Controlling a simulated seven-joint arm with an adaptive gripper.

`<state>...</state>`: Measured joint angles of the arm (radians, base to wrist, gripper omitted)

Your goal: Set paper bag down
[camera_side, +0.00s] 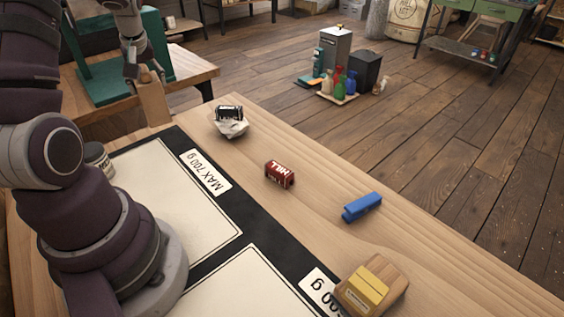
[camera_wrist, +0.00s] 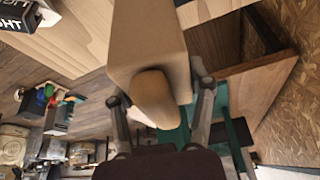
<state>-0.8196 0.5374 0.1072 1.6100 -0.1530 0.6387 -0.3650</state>
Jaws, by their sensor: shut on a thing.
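The paper bag (camera_side: 152,100) is plain brown kraft and stands roughly upright near the far left end of the wooden table (camera_side: 320,235). My gripper (camera_side: 146,76) is shut on its upper part. In the wrist view the bag (camera_wrist: 148,35) fills the upper middle, with a finger of my gripper (camera_wrist: 158,92) on each side. I cannot tell whether the bag's bottom touches the table. A black-bordered mat (camera_side: 245,238) has two cream panels, with a "MAX 700 g" label (camera_side: 205,171) beside the far one.
A jar (camera_side: 97,158) stands left. A green frame (camera_side: 100,82) is behind. The far panel is clear.

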